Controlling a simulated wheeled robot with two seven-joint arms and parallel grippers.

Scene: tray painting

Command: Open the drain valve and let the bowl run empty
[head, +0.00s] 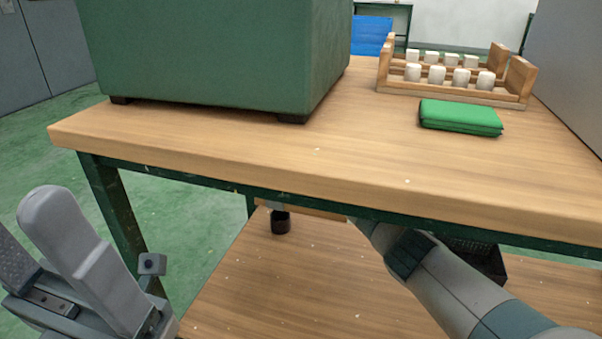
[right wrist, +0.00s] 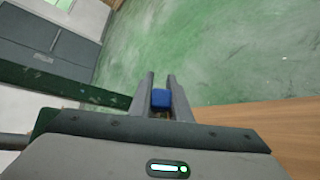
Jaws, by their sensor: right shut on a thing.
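My right gripper (right wrist: 160,98) is shut on a small blue block (right wrist: 161,98) in the right wrist view. The block could be the valve's handle, but the rest of it is hidden behind the gripper. In the head view my right arm reaches under the tabletop and its gripper is hidden. My left gripper (head: 40,255) is at the lower left of the head view, in front of the table and partly cut off. Its fingers look apart, with nothing seen between them. I cannot make out the bowl in either view.
A large green box (head: 210,60) stands on the wooden table (head: 250,155). A folded green cloth (head: 460,116) and a wooden rack (head: 450,95) with several white pieces are at the right. A dark cylinder (head: 281,223) shows above the lower shelf (head: 260,290).

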